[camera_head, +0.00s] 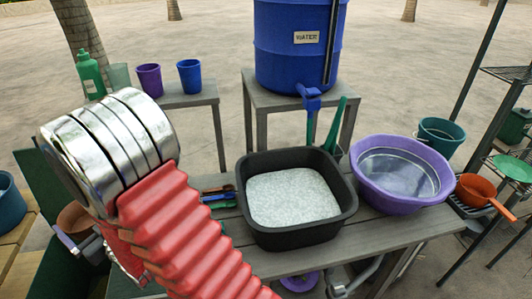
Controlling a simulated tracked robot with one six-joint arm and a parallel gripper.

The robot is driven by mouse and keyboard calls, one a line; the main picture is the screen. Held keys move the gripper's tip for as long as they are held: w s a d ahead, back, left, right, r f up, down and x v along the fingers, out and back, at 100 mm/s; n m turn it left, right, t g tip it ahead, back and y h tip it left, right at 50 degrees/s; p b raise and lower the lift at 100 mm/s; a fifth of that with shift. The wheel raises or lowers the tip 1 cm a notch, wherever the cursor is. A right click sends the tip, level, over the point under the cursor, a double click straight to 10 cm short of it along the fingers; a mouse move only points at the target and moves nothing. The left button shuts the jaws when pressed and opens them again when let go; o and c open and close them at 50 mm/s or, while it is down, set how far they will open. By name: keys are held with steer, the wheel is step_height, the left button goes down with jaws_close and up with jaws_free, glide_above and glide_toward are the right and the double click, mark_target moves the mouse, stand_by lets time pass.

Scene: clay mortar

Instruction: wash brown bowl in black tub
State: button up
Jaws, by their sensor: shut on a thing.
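The brown bowl (77,219) is at the left, partly hidden behind the silver part of my arm. My gripper (76,241), also partly hidden by my arm, is shut on the bowl and holds it left of the wooden table. The black tub (300,239) stands in the middle of the table and is filled with white suds. The bowl is well apart from the tub. The inside of the bowl cannot be made out.
A purple basin (395,205) of clear water stands right of the tub. A blue water barrel (300,60) with a tap stands behind. Cups and a green bottle (90,75) are on a back-left bench. An orange pan (475,190) is on the right rack.

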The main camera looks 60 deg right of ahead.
steer(key=s+d+r+m+g+h, duration=0.1)
steer(key=s+d+m+g+h, duration=0.2)
steer(key=d, duration=0.8)
steer(key=s+d+r+m+g+h, duration=0.1)
steer(key=s+d+m+g+h, duration=0.25)
steer(key=d, duration=0.75)
steer(key=s+d+m+g+h, duration=0.1)
steer(key=s+d+m+h, duration=0.15)
steer(key=d+h, duration=0.65)
steer(key=s+d+m+g+y, duration=0.1)
steer(key=s+d+m+g, duration=0.4)
steer(key=s+d, duration=0.6)
steer(key=s+d+m+g+y, duration=0.1)
steer(key=s+d+m+g, duration=0.4)
steer(key=s+d, duration=0.6)
steer(key=s+g, duration=0.2)
steer(key=s, duration=0.4)
steer(key=shift+s+d+m, duration=0.4)
steer(key=shift+f, duration=0.1)
steer(key=shift+f, duration=9.25)
steer(key=shift+f, duration=0.6)
steer(key=shift+r, duration=0.15)
